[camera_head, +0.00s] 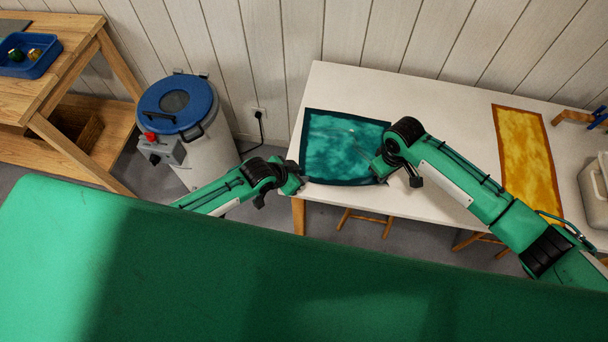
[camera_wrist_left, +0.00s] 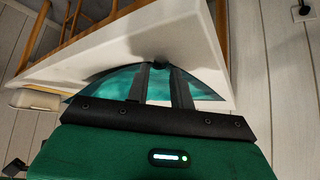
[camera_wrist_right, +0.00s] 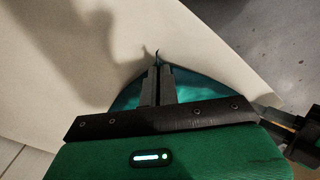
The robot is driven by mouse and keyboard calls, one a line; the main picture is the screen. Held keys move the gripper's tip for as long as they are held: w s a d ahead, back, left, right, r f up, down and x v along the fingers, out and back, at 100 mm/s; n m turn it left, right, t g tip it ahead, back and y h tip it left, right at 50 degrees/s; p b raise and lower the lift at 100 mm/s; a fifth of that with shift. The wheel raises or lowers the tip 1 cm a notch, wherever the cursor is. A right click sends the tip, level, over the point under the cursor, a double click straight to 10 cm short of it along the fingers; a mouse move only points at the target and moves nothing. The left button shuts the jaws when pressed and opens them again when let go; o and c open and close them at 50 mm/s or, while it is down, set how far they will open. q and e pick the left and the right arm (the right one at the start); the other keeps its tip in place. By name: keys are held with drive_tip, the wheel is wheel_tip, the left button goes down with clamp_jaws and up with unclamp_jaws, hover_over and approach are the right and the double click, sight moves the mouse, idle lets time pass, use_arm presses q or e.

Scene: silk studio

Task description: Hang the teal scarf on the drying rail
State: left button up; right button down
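The teal scarf (camera_head: 340,145), with a dark border, lies spread on the left end of the white table. My left gripper (camera_head: 297,180) is at its near left corner; in the left wrist view the fingers (camera_wrist_left: 161,72) stand apart with teal cloth (camera_wrist_left: 117,82) showing between them and a dark bit of border at the tips. My right gripper (camera_head: 381,166) is at the near right side; in the right wrist view its fingers (camera_wrist_right: 158,68) are close together, with a dark peak of the scarf (camera_wrist_right: 126,98) at their tips. The drying rail is not clearly visible.
A yellow scarf (camera_head: 527,155) lies on the right of the white table (camera_head: 450,110). A pale box (camera_head: 594,190) and a blue clamp-like tool (camera_head: 598,118) are at the far right. A blue-lidded drum (camera_head: 210,150) and a wooden bench (camera_head: 60,60) with a blue tray (camera_head: 38,68) stand left.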

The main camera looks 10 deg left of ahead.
use_arm(q)
drive_tip(key=shift+f, duration=0.1)
clamp_jaws()
drive_tip(key=shift+r, duration=2.55)
